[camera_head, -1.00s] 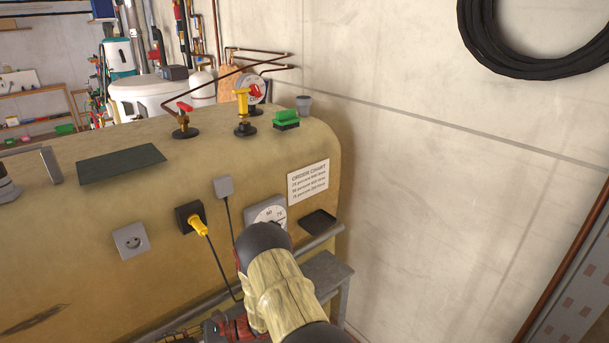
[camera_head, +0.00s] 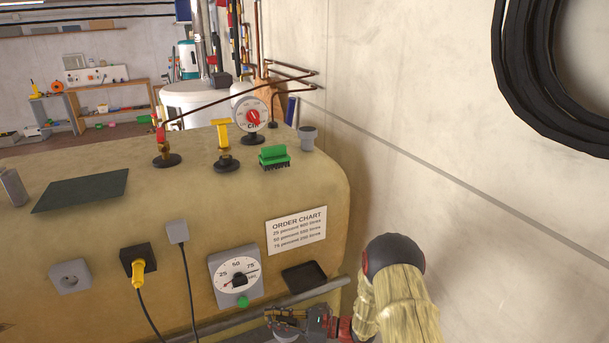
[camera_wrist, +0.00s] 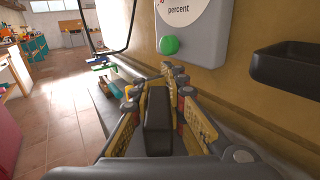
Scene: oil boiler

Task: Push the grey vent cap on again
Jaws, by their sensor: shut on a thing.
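My gripper (camera_head: 288,318) is low at the bottom edge of the head view, in front of the tank and below its dial. In the wrist view my gripper (camera_wrist: 158,98) has its fingers around a dark grey piece (camera_wrist: 158,122). Its full shape is hidden, and I cannot tell for certain whether it is the vent cap. A grey, cup-shaped fitting (camera_head: 307,138) stands upright on the tank top (camera_head: 200,180), near its right end. My gripper is well below and apart from that fitting.
The percent dial (camera_head: 237,277) and a black tray (camera_head: 304,277) are on the tank's front. A wall (camera_head: 420,120) closes the right side.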

